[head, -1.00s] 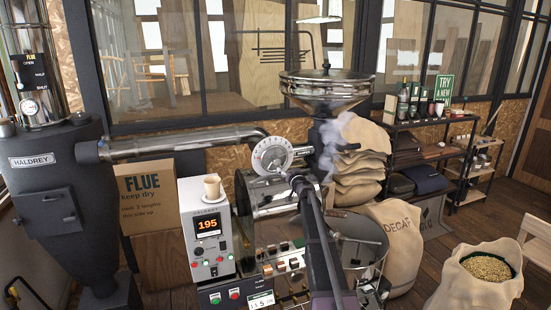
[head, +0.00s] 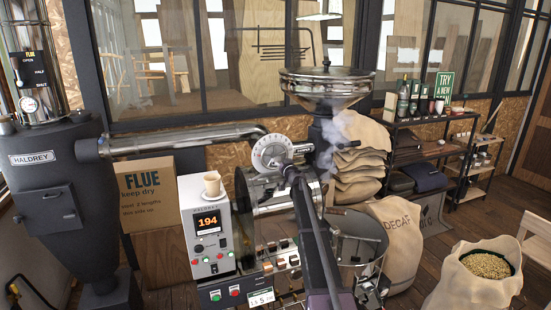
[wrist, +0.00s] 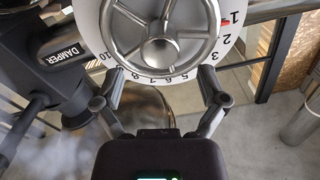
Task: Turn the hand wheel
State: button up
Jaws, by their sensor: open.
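The hand wheel (head: 271,154) is a silver spoked wheel on a white numbered dial, on the front of the roaster in the head view. In the wrist view the hand wheel (wrist: 161,50) fills the top middle, with its hub and spokes in clear sight and its upper part cut off. A red mark shows by the 1 on the dial (wrist: 238,30). My gripper (wrist: 160,76) is open and empty, its two fingers apart on either side of the dial's lower edge. I cannot tell whether they touch it. In the head view my arm hides the gripper's fingers.
A steel pipe (head: 185,140) runs left from behind the wheel to the grey flue body. A hopper (head: 325,85) stands above right, with smoke below it. A control box (head: 208,230) with a paper cup is at left. A DAMPER label (wrist: 60,52) shows left in the wrist view.

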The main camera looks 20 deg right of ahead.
aim_at(277, 156)
jog(key=shift+w, duration=3.15)
grip_shut()
jog(key=shift+d, duration=0.1)
jog(key=shift+d, duration=0.25)
